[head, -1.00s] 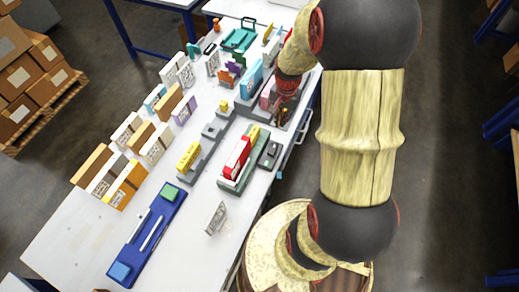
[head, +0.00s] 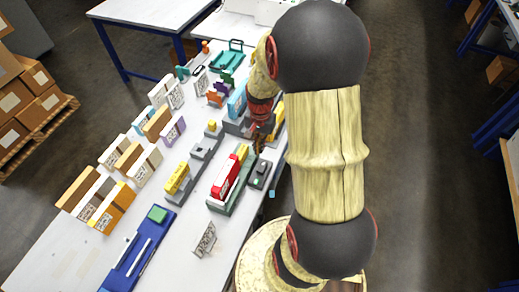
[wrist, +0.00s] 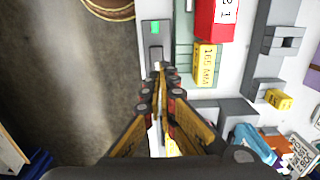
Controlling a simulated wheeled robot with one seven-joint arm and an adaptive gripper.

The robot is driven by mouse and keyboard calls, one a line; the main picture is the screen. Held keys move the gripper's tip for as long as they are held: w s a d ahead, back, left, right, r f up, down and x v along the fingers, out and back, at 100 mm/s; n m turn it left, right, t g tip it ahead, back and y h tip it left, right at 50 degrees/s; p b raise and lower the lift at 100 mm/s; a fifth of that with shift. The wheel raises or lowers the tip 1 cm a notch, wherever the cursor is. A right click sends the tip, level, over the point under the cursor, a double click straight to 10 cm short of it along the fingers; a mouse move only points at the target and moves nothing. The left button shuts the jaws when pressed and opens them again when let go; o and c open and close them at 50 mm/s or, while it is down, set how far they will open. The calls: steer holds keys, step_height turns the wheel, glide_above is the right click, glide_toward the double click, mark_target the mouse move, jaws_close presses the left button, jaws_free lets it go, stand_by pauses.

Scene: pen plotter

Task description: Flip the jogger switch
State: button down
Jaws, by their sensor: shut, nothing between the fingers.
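A slim grey control box (head: 259,173) stands at the table's right edge, beside the red machine. In the wrist view this box (wrist: 147,34) carries a green patch (wrist: 155,27) at its far end. A darker grey raised part (wrist: 155,54) sits nearer my fingertips and may be the switch; which way it is set I cannot tell. My gripper (wrist: 160,69) is shut and empty, its fingertips over the near end of the box. Whether they touch it I cannot tell. In the head view my gripper (head: 258,146) is small and just beyond the box.
The red machine (head: 226,178) on a green base and a yellow block (wrist: 206,65) stand close beside the box. Grey units (head: 205,147) lie further left. A blue tray (head: 134,247), upright cards and cartons cover more of the table. Open floor lies right of the table.

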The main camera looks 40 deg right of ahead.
mark_target(259, 168)
step_height(259, 168, down, 12)
steer(key=shift+r+b, duration=0.25)
steer(key=shift+b, duration=0.9)
steer(key=shift+a, duration=0.1)
